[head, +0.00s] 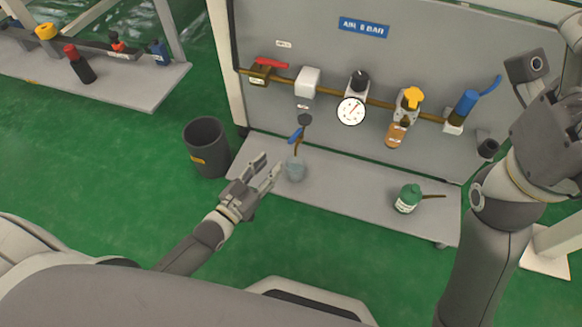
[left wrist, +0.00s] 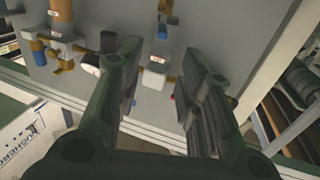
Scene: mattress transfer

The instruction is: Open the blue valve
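Two blue parts show on the grey panel's pipework. One is a small blue lever (head: 296,136) on the short branch hanging below the pipe. The other is a blue cylinder (head: 467,106) at the pipe's right end, with a blue bar rising from it. My left gripper (head: 268,163) is open and empty, below and left of the small lever, apart from it. In the left wrist view, the panel appears inverted, with the small blue lever (left wrist: 162,31) seen between the open fingers (left wrist: 165,52). My right arm (head: 545,150) is at the right; its fingers are not clear.
A red lever (head: 271,63), white block (head: 308,82), gauge (head: 351,111) and yellow-topped regulator (head: 411,98) line the pipe. A grey cup (head: 295,169) and green-capped bottle (head: 407,198) are on the low shelf (head: 350,195). A dark bin (head: 207,147) stands left.

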